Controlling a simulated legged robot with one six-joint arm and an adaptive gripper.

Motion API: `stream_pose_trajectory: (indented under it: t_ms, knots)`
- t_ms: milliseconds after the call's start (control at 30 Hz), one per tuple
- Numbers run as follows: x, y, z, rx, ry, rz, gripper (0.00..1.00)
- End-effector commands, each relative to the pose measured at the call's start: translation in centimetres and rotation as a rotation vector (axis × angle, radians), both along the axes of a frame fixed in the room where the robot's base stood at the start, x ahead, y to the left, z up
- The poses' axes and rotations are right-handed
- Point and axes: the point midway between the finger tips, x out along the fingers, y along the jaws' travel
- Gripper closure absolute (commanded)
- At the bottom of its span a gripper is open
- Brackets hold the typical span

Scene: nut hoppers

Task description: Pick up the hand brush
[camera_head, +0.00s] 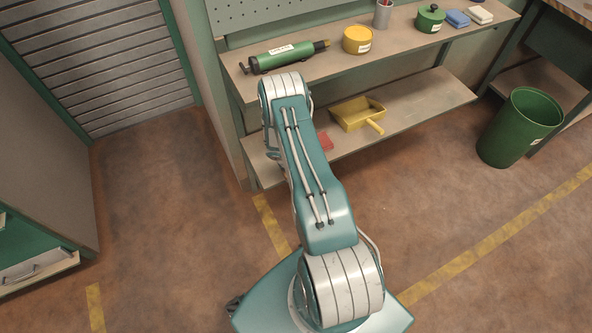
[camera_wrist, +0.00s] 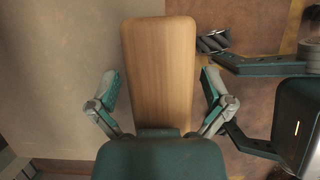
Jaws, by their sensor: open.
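In the wrist view a long, pale wooden piece with rounded corners, which looks like the back of the hand brush (camera_wrist: 160,60), lies between the fingers of my gripper (camera_wrist: 160,84). The fingers are spread, one on each side, with a gap on the left and a narrower one on the right. Its near end is hidden behind my palm, and no bristles show. In the head view my arm hides my gripper and the wooden piece.
A yellow dustpan (camera_head: 352,112) and a partly hidden red thing (camera_head: 326,142) lie on the lower shelf (camera_head: 420,103). The upper shelf (camera_head: 385,50) above holds a green tool (camera_head: 285,57), a yellow tin (camera_head: 357,40) and other items. A green bin (camera_head: 515,130) stands at right.

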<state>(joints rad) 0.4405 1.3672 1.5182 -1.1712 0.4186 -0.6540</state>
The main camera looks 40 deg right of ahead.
Motion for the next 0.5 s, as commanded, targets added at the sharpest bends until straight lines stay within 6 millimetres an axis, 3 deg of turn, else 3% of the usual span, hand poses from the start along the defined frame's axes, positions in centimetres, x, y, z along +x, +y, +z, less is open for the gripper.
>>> stream_pose_trajectory:
  t_ms: [467,500]
  knots:
    - [-0.01,0.01,-0.36,0.0,0.0,0.0,0.0]
    - [-0.01,0.01,-0.36,0.0,0.0,0.0,0.04]
